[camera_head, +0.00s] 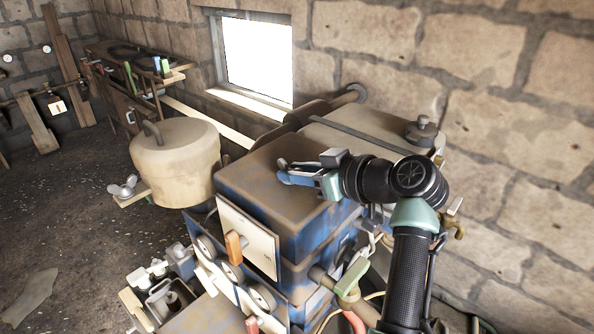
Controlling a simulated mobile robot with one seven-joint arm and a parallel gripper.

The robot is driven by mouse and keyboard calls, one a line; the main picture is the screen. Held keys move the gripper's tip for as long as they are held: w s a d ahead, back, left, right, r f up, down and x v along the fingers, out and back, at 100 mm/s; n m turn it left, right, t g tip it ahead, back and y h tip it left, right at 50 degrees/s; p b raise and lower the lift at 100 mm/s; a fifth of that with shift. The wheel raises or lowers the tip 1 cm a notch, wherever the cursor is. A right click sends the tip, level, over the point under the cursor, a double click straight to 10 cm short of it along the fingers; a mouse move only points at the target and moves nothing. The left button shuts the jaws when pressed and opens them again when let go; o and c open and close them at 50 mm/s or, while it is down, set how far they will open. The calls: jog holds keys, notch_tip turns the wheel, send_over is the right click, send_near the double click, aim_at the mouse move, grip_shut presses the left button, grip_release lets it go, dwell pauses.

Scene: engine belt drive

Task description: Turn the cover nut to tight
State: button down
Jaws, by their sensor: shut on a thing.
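My gripper (283,175) comes in from the right, over the top of the blue and rusty brown engine block (262,195). Its blue fingers are shut on a small grey piece (282,163) at the top of the block, which I take to be the cover nut. The fingers hide most of it, so its turn angle and how tightly it sits cannot be told. My arm hides the block's right side in part.
A beige rounded tank (175,160) with a handle stands left of the block. A grey wing-shaped piece (127,187) sits on a small ledge. A white panel with an orange handle (236,248) is on the block's front. A stone wall (500,150) is close behind.

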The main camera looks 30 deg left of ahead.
jog(key=m+t, duration=0.2)
jog(key=t, duration=0.1)
jog(key=shift+s+a+m+h, duration=0.1)
jog(key=shift+s+m+h, duration=0.2)
jog(key=m+t, duration=0.1)
jog(key=m+t+h+p, duration=0.1)
jog(key=shift+s+a+r+m+t+h, duration=0.1)
jog(key=shift+s+r+m+t+h, duration=0.1)
jog(key=shift+m+t+h, duration=0.1)
jog(key=m+t+h, duration=0.1)
jog(key=m+t+h+p, duration=0.1)
jog(key=m, duration=0.1)
jog(key=m+t+h+p, duration=0.1)
jog(key=h, duration=0.1)
jog(key=shift+s+a+m+t, duration=0.25)
jog(key=shift+a+m+t, duration=0.05)
jog(key=shift+a, duration=0.1)
jog(key=m+h, duration=0.1)
jog(key=m+t+h, duration=0.1)
jog(key=m+h, duration=0.1)
jog(key=h, duration=0.1)
jog(key=shift+a+f+m+t, duration=0.15)
jog(key=shift+a+m+t, duration=0.1)
jog(key=shift+m+t, duration=0.05)
jog(key=shift+a+m+h+b, duration=0.15)
jog(key=shift+m+h+b, duration=1.1)
jog(key=shift+m+h, duration=0.9)
jog(key=shift+h, duration=0.35)
jog(key=c, duration=0.7)
grip_release()
